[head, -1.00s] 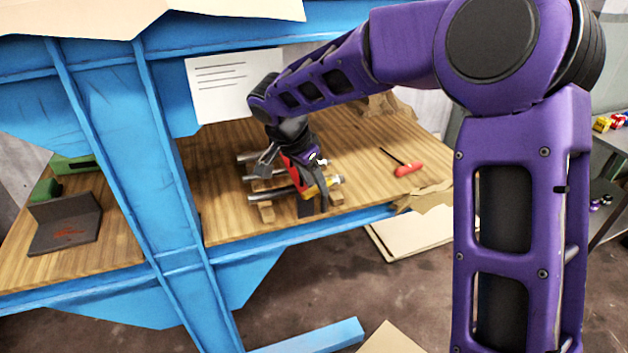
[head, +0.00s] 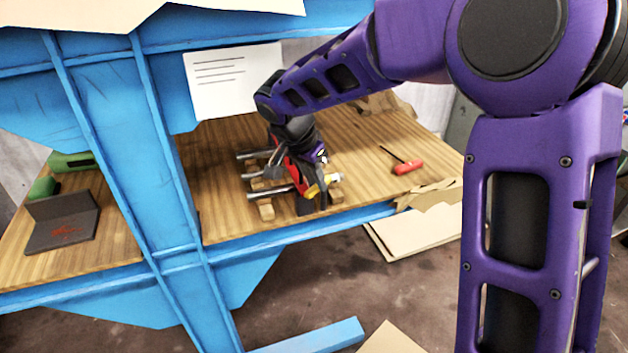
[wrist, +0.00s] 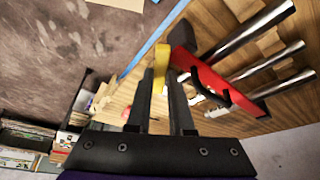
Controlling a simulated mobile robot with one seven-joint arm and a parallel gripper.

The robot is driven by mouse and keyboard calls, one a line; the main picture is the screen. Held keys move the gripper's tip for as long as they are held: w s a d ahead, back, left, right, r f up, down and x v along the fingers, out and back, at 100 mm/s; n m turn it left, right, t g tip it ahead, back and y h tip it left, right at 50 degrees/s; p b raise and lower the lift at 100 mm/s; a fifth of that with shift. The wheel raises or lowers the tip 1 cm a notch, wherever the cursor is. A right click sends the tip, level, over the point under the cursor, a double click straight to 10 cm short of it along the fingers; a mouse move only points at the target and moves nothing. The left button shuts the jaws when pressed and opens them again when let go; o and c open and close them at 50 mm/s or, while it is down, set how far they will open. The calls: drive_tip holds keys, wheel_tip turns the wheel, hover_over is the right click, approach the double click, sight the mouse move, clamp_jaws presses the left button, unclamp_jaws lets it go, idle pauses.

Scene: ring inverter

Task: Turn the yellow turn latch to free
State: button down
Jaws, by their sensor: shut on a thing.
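The yellow turn latch (head: 328,184) is at the front end of the red part with metal tubes on the wooden bench. In the wrist view the latch (wrist: 161,66) stands between the two dark fingertips of my gripper (wrist: 161,78), which is shut on it. The red body (wrist: 205,78) is just to the right of the fingers there, with a black piece along it. In the head view my gripper (head: 318,180) is low over the part, and its fingers are hard to make out. The latch's far end and pivot are partly hidden.
Metal tubes (wrist: 252,28) rest on wooden blocks (head: 265,211) beside the red body. A red-handled screwdriver (head: 408,167) lies to the right on the bench. A blue post (head: 130,150) stands at the left, near a dark bracket (head: 62,228). Bench between part and screwdriver is clear.

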sight(330, 180)
drive_tip(key=n+y+p, duration=0.1)
drive_tip(key=n, duration=0.2)
drive_tip(key=d+n+y+p, duration=0.1)
drive_tip(key=n+p, duration=0.1)
drive_tip(key=n, duration=0.1)
drive_tip(key=d+n+y+p, duration=0.1)
drive_tip(key=n+p, duration=0.1)
drive_tip(key=n, duration=0.1)
drive_tip(key=shift+s+d+r+t+y, duration=0.25)
drive_tip(key=shift+r+t+y, duration=0.05)
drive_tip(key=shift+t, duration=0.1)
drive_tip(key=n+p, duration=0.2)
drive_tip(key=p, duration=0.1)
drive_tip(key=shift+w+d+f+y, duration=0.1)
drive_tip(key=shift+d+f+y, duration=0.1)
drive_tip(key=shift+y, duration=0.2)
drive_tip(key=shift+f+n, duration=0.1)
drive_tip(key=shift+n, duration=0.3)
drive_tip(key=c, duration=0.8)
unclamp_jaws()
